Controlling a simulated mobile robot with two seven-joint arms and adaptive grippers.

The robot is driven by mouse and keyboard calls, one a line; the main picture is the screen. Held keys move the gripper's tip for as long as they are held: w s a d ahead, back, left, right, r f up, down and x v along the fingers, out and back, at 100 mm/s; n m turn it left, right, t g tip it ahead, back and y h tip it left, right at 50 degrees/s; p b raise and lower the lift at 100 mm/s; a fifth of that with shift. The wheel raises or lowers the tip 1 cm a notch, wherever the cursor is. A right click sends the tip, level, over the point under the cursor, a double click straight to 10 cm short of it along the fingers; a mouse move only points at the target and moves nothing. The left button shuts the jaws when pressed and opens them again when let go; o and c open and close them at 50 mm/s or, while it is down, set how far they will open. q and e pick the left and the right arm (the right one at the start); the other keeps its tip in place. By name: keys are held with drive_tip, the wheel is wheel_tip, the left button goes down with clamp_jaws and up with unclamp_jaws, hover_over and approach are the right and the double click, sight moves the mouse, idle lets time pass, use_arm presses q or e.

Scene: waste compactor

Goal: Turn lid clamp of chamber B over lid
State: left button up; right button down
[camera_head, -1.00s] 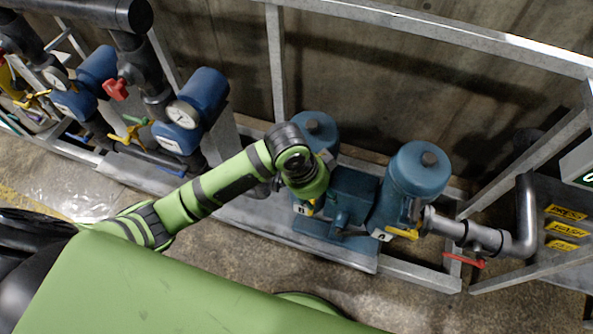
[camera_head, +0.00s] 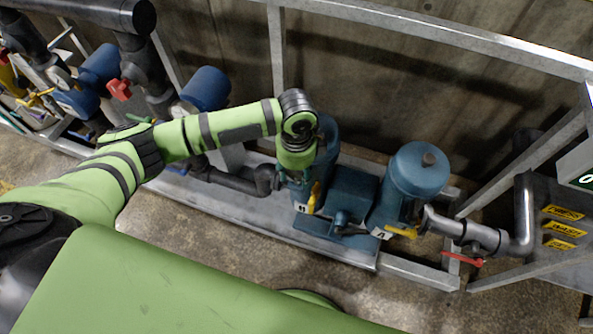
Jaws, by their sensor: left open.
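Two blue cylindrical chambers stand on a blue base. The left chamber (camera_head: 326,150) is partly covered by my left wrist; the right chamber (camera_head: 420,170) is in clear view. A yellow handle (camera_head: 313,197) sits upright at the front of the left chamber, and another yellow handle (camera_head: 402,232) lies sideways at the right one. White labels (camera_head: 302,208) are too small to read surely, so I cannot tell which chamber is B. My left gripper (camera_head: 292,180) is open, pointing down beside the left chamber; its fingertips are mostly hidden. I cannot tell whether it touches anything. No right gripper shows.
A grey metal frame (camera_head: 420,272) surrounds the unit. A grey pipe (camera_head: 480,236) with a red lever (camera_head: 463,259) leads right to a box with yellow labels. Blue round housings and a red valve handle (camera_head: 119,90) stand at the left.

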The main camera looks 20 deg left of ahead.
use_arm(q)
drive_tip(key=shift+f, duration=0.7)
clamp_jaws()
